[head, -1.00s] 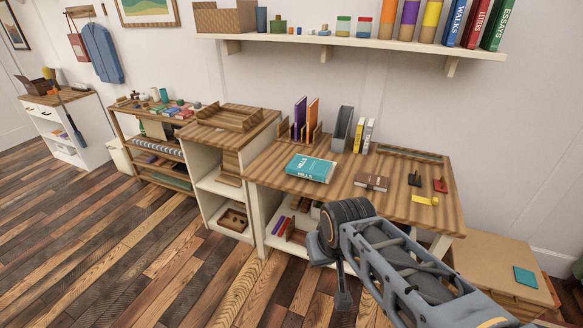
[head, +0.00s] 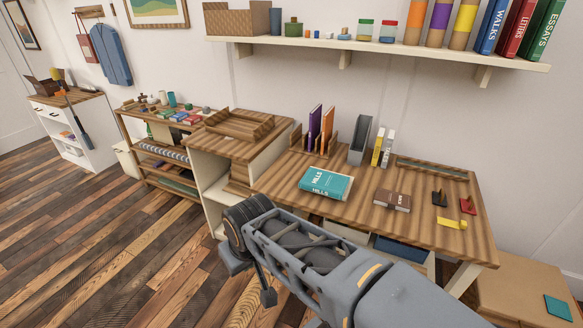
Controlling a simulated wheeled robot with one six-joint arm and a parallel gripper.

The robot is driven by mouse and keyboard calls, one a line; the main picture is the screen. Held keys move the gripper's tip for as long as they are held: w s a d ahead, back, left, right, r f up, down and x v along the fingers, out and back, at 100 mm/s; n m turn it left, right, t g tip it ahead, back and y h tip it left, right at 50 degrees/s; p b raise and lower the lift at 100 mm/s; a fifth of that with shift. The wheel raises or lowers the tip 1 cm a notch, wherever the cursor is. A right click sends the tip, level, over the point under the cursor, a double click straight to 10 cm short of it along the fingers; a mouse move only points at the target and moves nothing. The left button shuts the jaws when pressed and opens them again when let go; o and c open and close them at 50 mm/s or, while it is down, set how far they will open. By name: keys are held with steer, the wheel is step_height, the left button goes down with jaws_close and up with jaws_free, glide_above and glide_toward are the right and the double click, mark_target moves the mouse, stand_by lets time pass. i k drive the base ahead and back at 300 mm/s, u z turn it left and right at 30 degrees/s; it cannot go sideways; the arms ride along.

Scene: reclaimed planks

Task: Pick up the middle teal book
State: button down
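A teal book (head: 326,184) with white lettering lies flat on the striped wooden desk (head: 352,222), left of its middle, spine towards me. It is the only large teal book I make out on the desk. My gripper (head: 252,280) is at the end of my arm, lower left of the book in the picture and apart from it. Only small grey parts show below the dark round wrist joint, so its opening is unclear. No object shows in it.
A brown book (head: 393,201) lies right of the teal one. Upright purple (head: 314,128) and orange (head: 327,130) books, a grey holder (head: 360,140) and a yellow book (head: 377,150) stand behind. A wall shelf (head: 400,50) overhangs the back. A box (head: 525,290) stands at right.

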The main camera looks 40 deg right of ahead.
mark_target(333, 185)
steer(key=z, duration=0.05)
steer(key=i, duration=0.75)
steer(key=z, duration=0.75)
steer(key=i, duration=0.45)
steer(key=z, duration=0.45)
